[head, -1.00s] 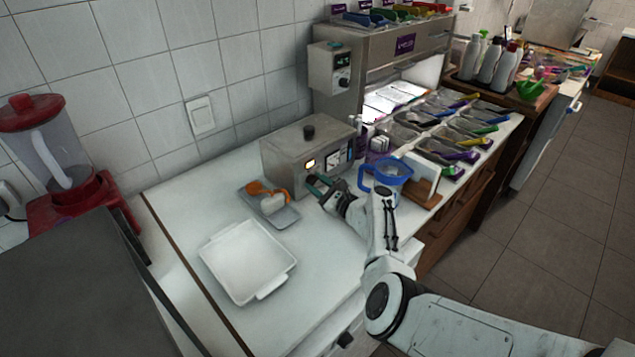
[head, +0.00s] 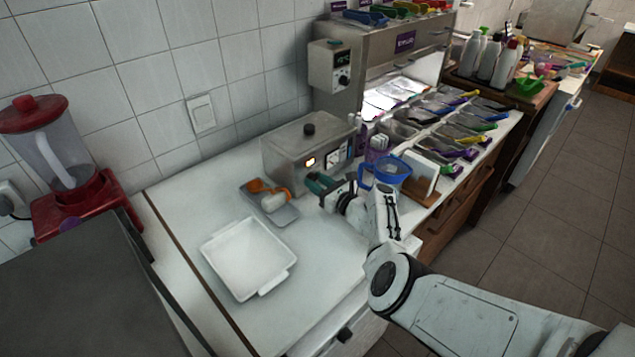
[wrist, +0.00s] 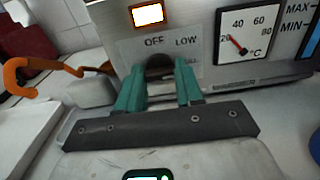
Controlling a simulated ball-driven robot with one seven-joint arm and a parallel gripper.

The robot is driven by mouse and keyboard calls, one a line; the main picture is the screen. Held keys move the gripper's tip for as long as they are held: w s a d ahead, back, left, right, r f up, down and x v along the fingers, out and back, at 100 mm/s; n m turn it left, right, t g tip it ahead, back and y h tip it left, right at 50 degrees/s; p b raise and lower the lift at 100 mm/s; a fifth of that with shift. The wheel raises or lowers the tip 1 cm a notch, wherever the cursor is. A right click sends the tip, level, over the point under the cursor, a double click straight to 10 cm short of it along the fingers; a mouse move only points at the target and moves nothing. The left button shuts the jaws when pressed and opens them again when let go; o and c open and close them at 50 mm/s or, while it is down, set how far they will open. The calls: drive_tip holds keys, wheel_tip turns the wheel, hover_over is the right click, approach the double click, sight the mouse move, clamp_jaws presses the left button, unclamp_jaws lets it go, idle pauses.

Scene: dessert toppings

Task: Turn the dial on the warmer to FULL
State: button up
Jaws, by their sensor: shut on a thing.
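The warmer (head: 302,142) is a steel box against the wall, with a dark knob on its lid. In the wrist view, its front panel (wrist: 204,48) shows the words OFF and LOW above the dial and part of another word to the right. The dark dial (wrist: 160,66) sits between the teal fingers of my gripper (wrist: 160,84). The gripper is shut on the dial, and the fingers hide much of it. I cannot tell where its pointer stands. In the head view, my gripper (head: 317,184) is at the warmer's front face.
A lit orange lamp (wrist: 148,14) and a temperature gauge (wrist: 246,36) are on the warmer's front. A blue-rimmed jug (head: 390,170) stands close right of my gripper. A small tray (head: 285,217) with an orange-handled tool and a white dish (head: 248,262) are left.

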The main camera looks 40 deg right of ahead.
drive_tip(key=o, duration=1)
drive_tip(key=shift+o, duration=0.2)
drive_tip(key=shift+s, duration=0.1)
drive_tip(key=s+p, duration=0.1)
drive_tip(key=s, duration=0.4)
drive_tip(key=s+p, duration=0.2)
drive_tip(key=s, duration=0.3)
drive_tip(key=shift+s+d, duration=0.2)
drive_tip(key=shift+s, duration=0.1)
